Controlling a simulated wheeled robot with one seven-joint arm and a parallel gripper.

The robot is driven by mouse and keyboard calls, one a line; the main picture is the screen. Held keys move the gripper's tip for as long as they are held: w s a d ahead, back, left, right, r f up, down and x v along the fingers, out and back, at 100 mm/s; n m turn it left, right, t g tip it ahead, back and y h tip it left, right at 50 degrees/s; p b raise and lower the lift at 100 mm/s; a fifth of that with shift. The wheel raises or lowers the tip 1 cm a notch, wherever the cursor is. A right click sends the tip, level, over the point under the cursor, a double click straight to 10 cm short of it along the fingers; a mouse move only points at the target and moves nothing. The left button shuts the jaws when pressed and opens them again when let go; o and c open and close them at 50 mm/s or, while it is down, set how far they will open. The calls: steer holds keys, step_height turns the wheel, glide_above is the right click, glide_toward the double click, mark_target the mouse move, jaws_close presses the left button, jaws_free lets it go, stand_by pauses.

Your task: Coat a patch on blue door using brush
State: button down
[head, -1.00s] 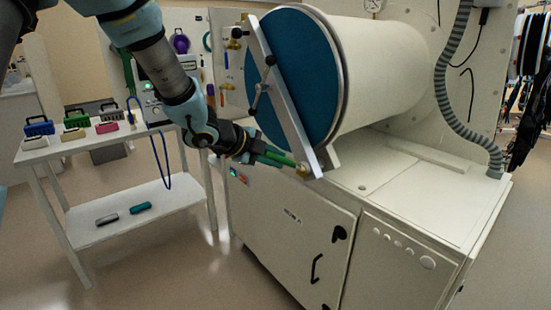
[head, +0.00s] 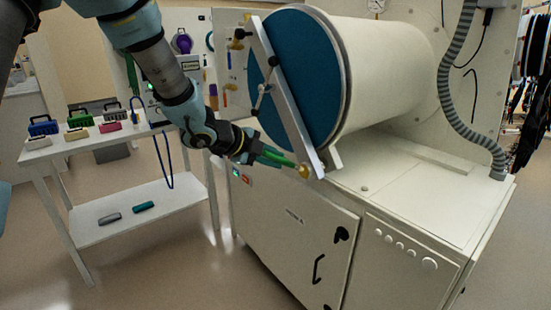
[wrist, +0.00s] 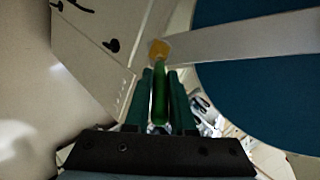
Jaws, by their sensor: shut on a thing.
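The blue door (head: 300,82) is the round end of the large white cylinder, crossed by a slanted metal bar (head: 285,95). In the wrist view the door (wrist: 265,95) fills the right side. My gripper (head: 268,156) is shut on a green-handled brush (head: 278,158) in front of the cabinet, near the bar's lower end. In the wrist view the brush handle (wrist: 159,100) lies between the two fingers, with its yellowish head at the far end. The head appears close to the bar's lower end; I cannot tell if they touch.
The white cabinet (head: 300,235) stands below the cylinder (head: 385,65). A grey ribbed hose (head: 447,95) hangs at right. Open floor lies in front.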

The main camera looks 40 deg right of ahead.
steer(key=shift+w+a, duration=0.15)
steer(key=shift+a, duration=2.55)
steer(key=shift+a, duration=0.1)
steer(key=shift+w+a, duration=0.1)
steer(key=shift+a, duration=1.3)
